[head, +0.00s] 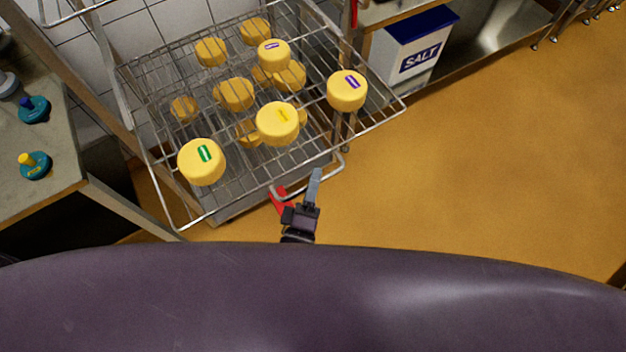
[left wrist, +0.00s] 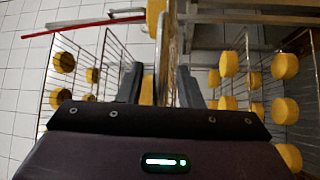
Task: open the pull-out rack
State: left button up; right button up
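The pull-out rack (head: 226,127) is a wire shelf in a metal frame. Its top level stands out toward me over the floor and carries yellow cheeses, among them a green-labelled one (head: 201,162) and a yellow-labelled one (head: 277,124). A bent wire handle (head: 333,172) juts from its front edge. My left gripper (head: 298,192) is at this handle. In the left wrist view its two dark fingers (left wrist: 160,88) are apart, with the edge-on wire rack (left wrist: 161,45) between them and gaps on both sides. My right gripper is not in view.
A grey table (head: 50,130) with teal-based items (head: 35,165) stands at the left. A white SALT box (head: 412,50) with a blue lid stands behind the rack to the right. A red piece (head: 279,200) shows beside my gripper. The ochre floor (head: 480,170) at right is clear.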

pick_arm(q)
jog(key=b+v, duration=0.2)
jog(key=v, duration=0.5)
jog(key=shift+s, duration=0.4)
dwell(0.3)
jog(key=s+a+f+m+g, duration=0.2)
jog(key=f+m+g, duration=0.15)
jog(key=f, duration=0.65)
jog(key=s+a+f+m+g+y, duration=0.1)
jog(key=a+f+m+g, duration=0.25)
jog(key=f, duration=0.65)
jog(key=s+a+f+m+g, duration=0.2)
jog(key=f+m+g, duration=0.15)
jog(key=f, duration=0.75)
jog(key=s+a+f+m+g+y, duration=0.3)
jog(key=s+a+f+m+g, duration=0.3)
jog(key=s+a+f, duration=0.6)
jog(key=shift+s+a+f+g, duration=0.3)
jog(key=shift+s+f+g, duration=0.4)
jog(key=shift+g, duration=0.15)
